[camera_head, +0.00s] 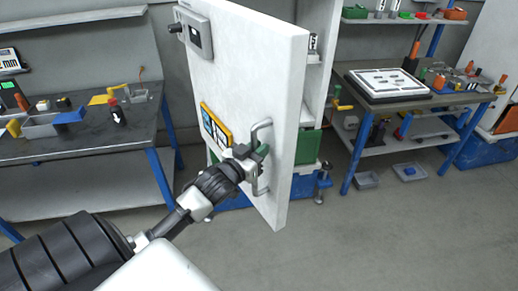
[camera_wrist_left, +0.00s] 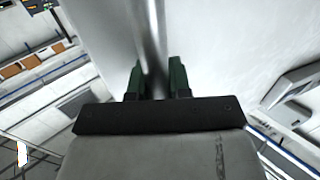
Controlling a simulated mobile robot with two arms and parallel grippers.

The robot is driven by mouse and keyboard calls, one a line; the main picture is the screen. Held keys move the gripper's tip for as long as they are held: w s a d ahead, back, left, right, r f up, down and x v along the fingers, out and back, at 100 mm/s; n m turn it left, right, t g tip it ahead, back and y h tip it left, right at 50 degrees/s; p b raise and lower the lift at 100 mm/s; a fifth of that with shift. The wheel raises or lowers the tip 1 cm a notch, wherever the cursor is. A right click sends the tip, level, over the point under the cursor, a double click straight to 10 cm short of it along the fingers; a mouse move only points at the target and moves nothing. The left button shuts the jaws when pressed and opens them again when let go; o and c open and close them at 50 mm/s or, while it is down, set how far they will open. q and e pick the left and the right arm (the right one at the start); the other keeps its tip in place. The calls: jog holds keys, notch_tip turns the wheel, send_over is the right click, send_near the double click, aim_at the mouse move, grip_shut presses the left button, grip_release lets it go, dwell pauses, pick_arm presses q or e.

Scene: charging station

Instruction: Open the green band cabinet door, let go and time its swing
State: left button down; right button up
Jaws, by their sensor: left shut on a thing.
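The white cabinet door (camera_head: 250,75) stands ajar, with shelves showing past its right edge. It carries a grey metal bar handle (camera_head: 262,185), a grey box at the top and a yellow-framed panel. My left gripper (camera_head: 257,154) is shut on the handle; in the left wrist view its green fingers (camera_wrist_left: 156,80) lie on either side of the metal bar (camera_wrist_left: 152,40). A green part (camera_head: 309,147) shows low in the cabinet, right of the door. Most of the cabinet is hidden behind the door. My right gripper is not in view.
A workbench (camera_head: 75,135) with bins and a bottle stands left of the door. Another bench (camera_head: 425,105) with a white panel and tools stands to the right. The grey floor (camera_head: 375,235) in front is clear.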

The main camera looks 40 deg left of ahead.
pick_arm(q)
jog(key=shift+d+f, duration=0.15)
jog(key=c, duration=1.3)
grip_release()
jog(key=shift+o, duration=1.2)
jog(key=shift+d, duration=0.1)
jog(key=shift+s, duration=0.1)
